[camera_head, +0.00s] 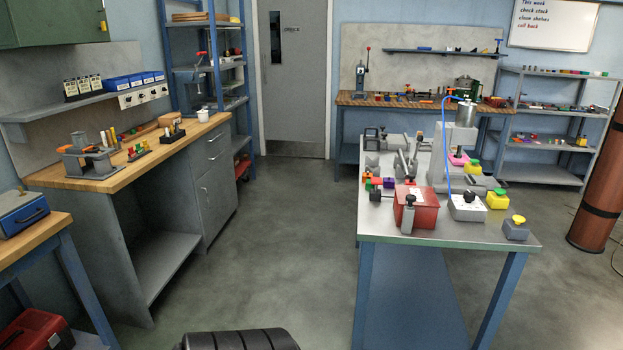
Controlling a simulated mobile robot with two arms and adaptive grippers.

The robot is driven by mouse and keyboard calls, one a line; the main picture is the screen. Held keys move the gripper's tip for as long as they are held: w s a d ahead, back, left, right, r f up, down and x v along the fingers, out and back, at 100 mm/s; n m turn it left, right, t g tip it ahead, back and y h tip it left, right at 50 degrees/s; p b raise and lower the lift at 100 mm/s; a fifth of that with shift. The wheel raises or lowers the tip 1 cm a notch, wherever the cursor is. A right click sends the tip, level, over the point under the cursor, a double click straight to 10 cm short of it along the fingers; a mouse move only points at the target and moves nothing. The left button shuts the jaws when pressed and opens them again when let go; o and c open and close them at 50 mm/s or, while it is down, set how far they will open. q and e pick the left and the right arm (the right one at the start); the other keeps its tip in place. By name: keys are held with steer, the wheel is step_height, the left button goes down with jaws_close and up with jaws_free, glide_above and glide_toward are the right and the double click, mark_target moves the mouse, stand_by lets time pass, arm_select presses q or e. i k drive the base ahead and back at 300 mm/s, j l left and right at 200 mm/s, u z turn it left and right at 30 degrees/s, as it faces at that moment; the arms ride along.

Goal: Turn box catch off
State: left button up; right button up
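A red box (428,213) sits near the front left of the steel-topped cart (440,235), with a pale label on its lid. A grey metal catch (408,213) stands upright against its front face. From this distance I cannot tell whether the catch is on or off. Neither of my grippers is in view.
A white box with a dark knob (467,207) and a grey box with a yellow knob (515,229) stand right of the red box. A blue hose (446,150) arches behind. Benches line the left and back walls. Open floor (285,235) lies left of the cart.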

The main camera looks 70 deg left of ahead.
mark_target(410, 199)
steer(key=u, duration=1.85)
